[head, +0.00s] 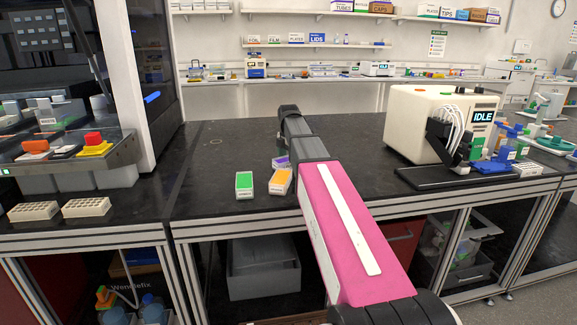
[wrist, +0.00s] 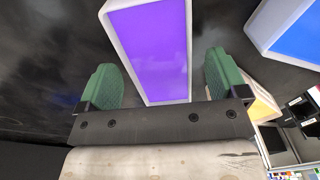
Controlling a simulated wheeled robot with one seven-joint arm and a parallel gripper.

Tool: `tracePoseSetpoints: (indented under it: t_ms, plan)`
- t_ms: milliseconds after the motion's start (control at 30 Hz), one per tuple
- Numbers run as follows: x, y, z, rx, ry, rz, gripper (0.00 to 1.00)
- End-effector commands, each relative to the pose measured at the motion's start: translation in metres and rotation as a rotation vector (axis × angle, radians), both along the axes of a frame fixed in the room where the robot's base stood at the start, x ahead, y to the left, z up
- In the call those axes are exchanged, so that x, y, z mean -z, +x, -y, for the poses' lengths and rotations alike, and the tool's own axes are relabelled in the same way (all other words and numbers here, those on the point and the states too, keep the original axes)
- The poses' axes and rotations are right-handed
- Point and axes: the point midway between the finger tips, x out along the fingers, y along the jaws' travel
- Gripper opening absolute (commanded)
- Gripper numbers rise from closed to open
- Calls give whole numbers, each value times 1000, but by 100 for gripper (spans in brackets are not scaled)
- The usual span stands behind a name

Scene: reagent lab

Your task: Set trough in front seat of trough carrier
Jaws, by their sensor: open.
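A white-rimmed trough with purple contents (wrist: 150,45) lies between the green finger pads of my open gripper (wrist: 162,80) in the wrist view. Dark gaps show between the pads and its walls, so it is not gripped. In the head view the purple trough (head: 281,162) is partly hidden by my arm. A trough with orange contents (head: 281,182) and one with green contents (head: 244,184) stand in front of it on the black bench. A blue trough (wrist: 296,32) shows at the right of the wrist view. I cannot make out the trough carrier for certain.
A cream pump marked IDLE (head: 432,122) stands on a black tray at the right. Blue equipment (head: 497,150) is beside it. Two white racks (head: 86,207) stand on the left bench, below an instrument deck (head: 75,155). The bench (head: 225,150) is clear left of the troughs.

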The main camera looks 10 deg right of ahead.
Motion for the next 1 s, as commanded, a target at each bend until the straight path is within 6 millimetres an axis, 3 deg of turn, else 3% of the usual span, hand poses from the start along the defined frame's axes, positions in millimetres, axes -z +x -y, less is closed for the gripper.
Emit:
tracePoseSetpoints:
  t_ms: [100,300,333,500,600,1000]
  plan:
    - [11,-1,0,0,0,0,92]
    - [11,0,0,0,0,0,92]
    - [11,0,0,0,0,0,85]
    - [11,0,0,0,0,0,34]
    - [10,0,0,0,0,0,30]
    - [0,0,0,0,0,2,30]
